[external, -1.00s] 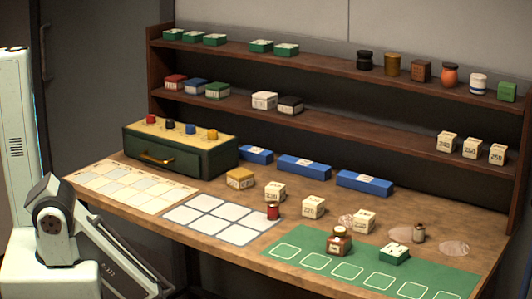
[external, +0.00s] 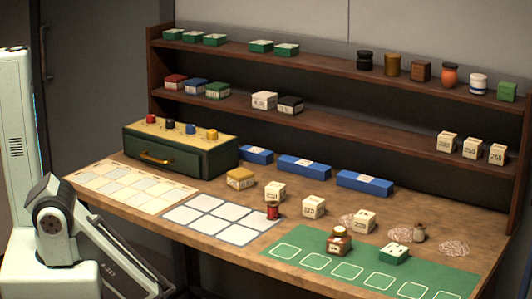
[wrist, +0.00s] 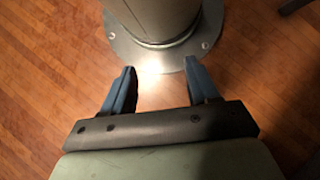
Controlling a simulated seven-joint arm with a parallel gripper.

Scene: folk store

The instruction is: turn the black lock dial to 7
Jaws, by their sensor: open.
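The black lock dial (external: 170,124) is a small dark knob on the cream top of the green drawer box (external: 190,160), at the left of the table in the external view. It stands between a red dial (external: 150,119) and a blue dial (external: 190,129), with a yellow dial (external: 212,134) further right. Numbers around the dials are too small to read. My gripper (wrist: 157,88) is open and empty in the wrist view, with two blue fingers above a wooden floor, well away from the dials. The external view does not show my gripper.
The table (external: 210,199) holds a cream card grid (external: 130,187), a white card grid (external: 210,220) and a green mat (external: 335,268). Blue boxes (external: 304,167) lie behind, below shelves (external: 330,118) of small goods. A round metal base plate (wrist: 160,58) is near my fingers.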

